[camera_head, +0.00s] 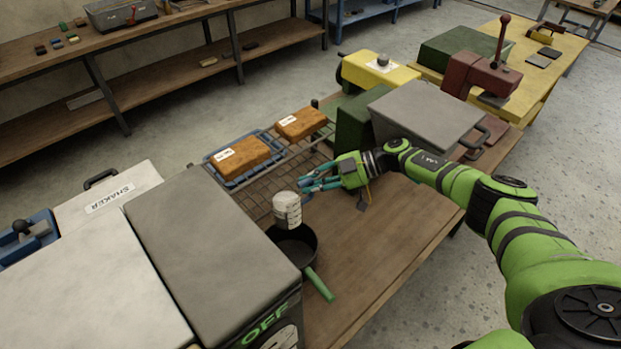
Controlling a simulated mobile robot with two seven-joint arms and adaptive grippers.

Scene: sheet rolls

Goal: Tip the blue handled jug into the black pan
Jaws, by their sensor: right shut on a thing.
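The jug (288,211) is a pale cup with dark marks on its side. It is held above the back rim of the black pan (302,259) and looks close to upright, perhaps slightly tilted. My right gripper (308,185) is shut on the jug at its right side; the fingers hide most of the handle. The pan stands on the wooden table, its green handle (319,284) pointing toward the front right. The jug hides part of the pan's opening, and I cannot see what is in either. My left gripper is not in view.
A wire rack (257,199) behind the jug bears a blue tray with a brown loaf (241,157) and another loaf (301,123). A large grey-topped box (205,250) stands close left of the pan. The wooden tabletop (385,225) is clear to the right.

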